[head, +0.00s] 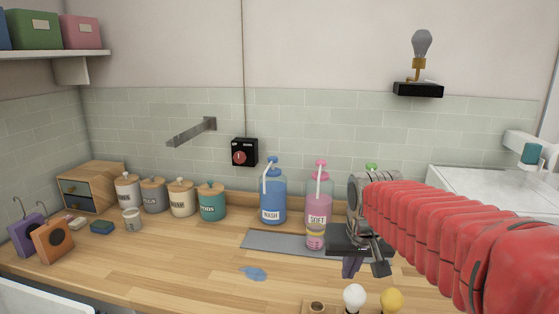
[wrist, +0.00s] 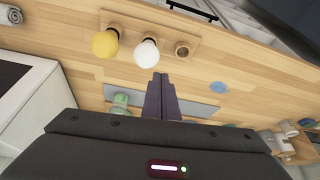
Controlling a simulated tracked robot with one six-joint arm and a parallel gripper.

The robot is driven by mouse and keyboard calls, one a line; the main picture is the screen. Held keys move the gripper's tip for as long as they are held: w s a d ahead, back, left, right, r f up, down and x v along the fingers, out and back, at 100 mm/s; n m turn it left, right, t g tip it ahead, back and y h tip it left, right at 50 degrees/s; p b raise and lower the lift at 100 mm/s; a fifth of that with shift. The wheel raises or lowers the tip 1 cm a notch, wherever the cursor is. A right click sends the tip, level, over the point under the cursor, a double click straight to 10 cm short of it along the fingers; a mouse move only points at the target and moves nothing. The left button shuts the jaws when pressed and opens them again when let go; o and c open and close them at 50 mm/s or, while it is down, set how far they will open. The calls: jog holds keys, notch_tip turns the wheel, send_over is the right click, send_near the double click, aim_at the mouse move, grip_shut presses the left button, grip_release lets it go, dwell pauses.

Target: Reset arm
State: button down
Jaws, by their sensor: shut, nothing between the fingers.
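My arm, in a red ribbed sleeve, reaches in from the right in the head view. My gripper (head: 352,268) hangs over the wooden counter (head: 190,262), fingers pointing down. In the wrist view my gripper (wrist: 159,78) has its two dark purple fingers together, with nothing between them. The fingertips are near a bulb holder with a white bulb (wrist: 147,52) and a yellow bulb (wrist: 106,44), apart from both.
A pink SOFT bottle (head: 316,212) and a blue WASH bottle (head: 272,198) stand on or near a grey mat (head: 262,242). A blue puddle (head: 253,273) lies on the counter. Canisters (head: 211,201) stand at the back left. A lamp (head: 420,60) is on the wall.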

jog(key=s+f+t, duration=0.1)
jog(key=s+f, duration=0.2)
jog(key=s, duration=1.7)
jog(key=shift+s+d+n, duration=0.15)
jog(key=shift+d+n, duration=0.1)
jog(key=shift+n, duration=0.15)
